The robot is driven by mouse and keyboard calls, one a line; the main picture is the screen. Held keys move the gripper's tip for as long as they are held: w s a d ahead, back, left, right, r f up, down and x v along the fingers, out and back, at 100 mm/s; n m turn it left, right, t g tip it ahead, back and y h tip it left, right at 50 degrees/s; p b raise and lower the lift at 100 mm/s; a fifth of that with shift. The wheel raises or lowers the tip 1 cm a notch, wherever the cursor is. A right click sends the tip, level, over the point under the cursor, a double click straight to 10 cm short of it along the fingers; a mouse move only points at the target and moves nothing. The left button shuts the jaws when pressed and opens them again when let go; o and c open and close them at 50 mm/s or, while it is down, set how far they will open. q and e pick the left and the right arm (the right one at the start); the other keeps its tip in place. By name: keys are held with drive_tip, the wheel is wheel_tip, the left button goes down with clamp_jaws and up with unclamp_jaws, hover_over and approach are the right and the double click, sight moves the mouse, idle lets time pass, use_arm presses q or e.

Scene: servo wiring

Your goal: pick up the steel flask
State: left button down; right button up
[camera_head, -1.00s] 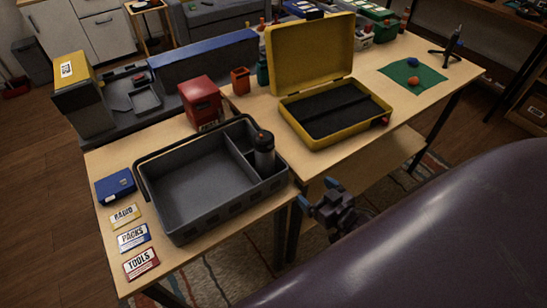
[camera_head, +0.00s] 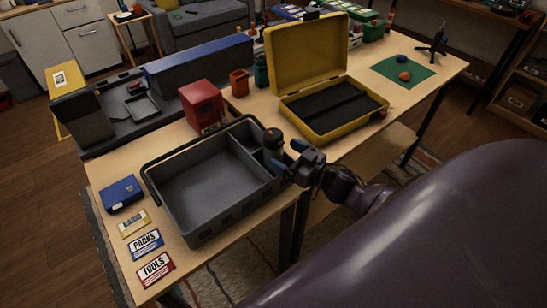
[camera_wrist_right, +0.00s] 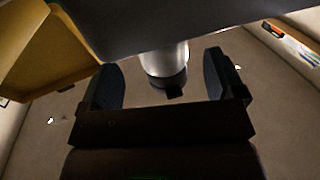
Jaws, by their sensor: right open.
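The steel flask (camera_head: 273,139) has a dark cap and stands in the small right compartment of the grey tote (camera_head: 207,219). My right gripper (camera_head: 288,157) is open at the tote's right edge, beside the flask, and hides part of it. In the right wrist view the flask (camera_wrist_right: 166,62) shows a silver body and a dark cap. It lies between the two spread fingers of the right gripper (camera_wrist_right: 161,66), with visible gaps to both. My left gripper is not in view.
An open yellow case (camera_head: 338,124) stands right of the tote. A red box (camera_head: 201,104) stands behind it. A blue box (camera_head: 121,193) and several label cards, such as the TOOLS card (camera_head: 155,269), lie to its left. The tote's rim and handle surround the flask's compartment.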

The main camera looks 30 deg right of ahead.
drive_tip(key=x, duration=0.4)
drive_tip(key=shift+w+a, duration=0.25)
drive_tip(key=shift+w, duration=0.1)
drive_tip(key=shift+c, duration=0.3)
drive_tip(key=c, duration=1.2)
